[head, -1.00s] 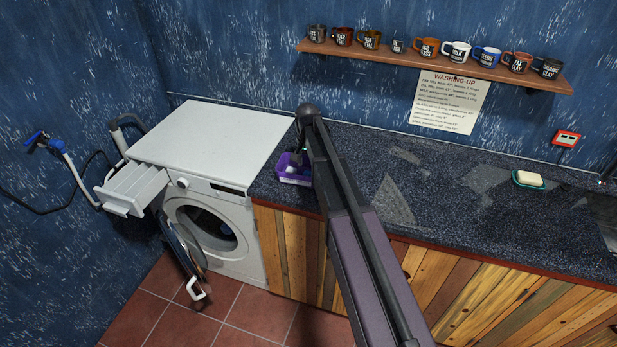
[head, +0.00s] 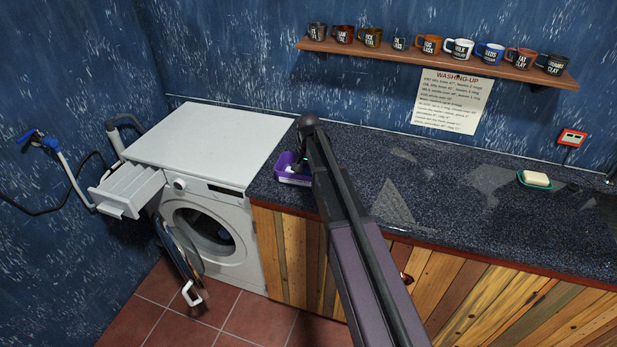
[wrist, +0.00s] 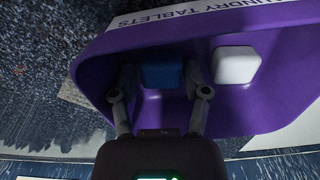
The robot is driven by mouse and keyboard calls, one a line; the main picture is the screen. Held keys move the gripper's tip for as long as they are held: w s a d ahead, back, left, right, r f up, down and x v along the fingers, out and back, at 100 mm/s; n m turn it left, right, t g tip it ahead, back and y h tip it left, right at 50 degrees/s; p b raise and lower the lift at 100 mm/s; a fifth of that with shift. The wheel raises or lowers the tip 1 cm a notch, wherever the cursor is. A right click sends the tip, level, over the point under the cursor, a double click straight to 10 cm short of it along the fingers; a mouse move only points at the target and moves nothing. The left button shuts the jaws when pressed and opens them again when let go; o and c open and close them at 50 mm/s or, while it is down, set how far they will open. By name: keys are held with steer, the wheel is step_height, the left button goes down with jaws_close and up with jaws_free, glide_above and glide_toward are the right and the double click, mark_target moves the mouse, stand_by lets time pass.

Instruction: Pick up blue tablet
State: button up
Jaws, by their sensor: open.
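In the wrist view a blue tablet (wrist: 161,76) lies in a purple tub (wrist: 265,100) marked with laundry tablets lettering. My gripper (wrist: 160,80) is open, with its fingers reaching into the tub, one on each side of the blue tablet. Whether the fingers touch it I cannot tell. A white tablet (wrist: 236,65) lies in the tub just right of the right finger. In the head view the tub (head: 290,179) stands on the counter beside the washing machine, partly hidden by my arm; the blue tablet is not distinguishable there.
The white washing machine (head: 205,140) stands left of the counter (head: 440,190), its door and drawer open. A soap dish (head: 534,181) is at the right. A shelf (head: 440,62) with several mugs hangs above. The middle of the counter is clear.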

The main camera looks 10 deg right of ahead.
mark_target(308, 173)
steer(key=shift+c, duration=0.2)
steer(key=c, duration=0.5)
steer(key=shift+c, duration=0.2)
steer(key=shift+r, duration=0.15)
step_height(308, 173, up, 10)
steer(key=p, duration=1)
steer(key=shift+a, duration=0.1)
stand_by(0.4)
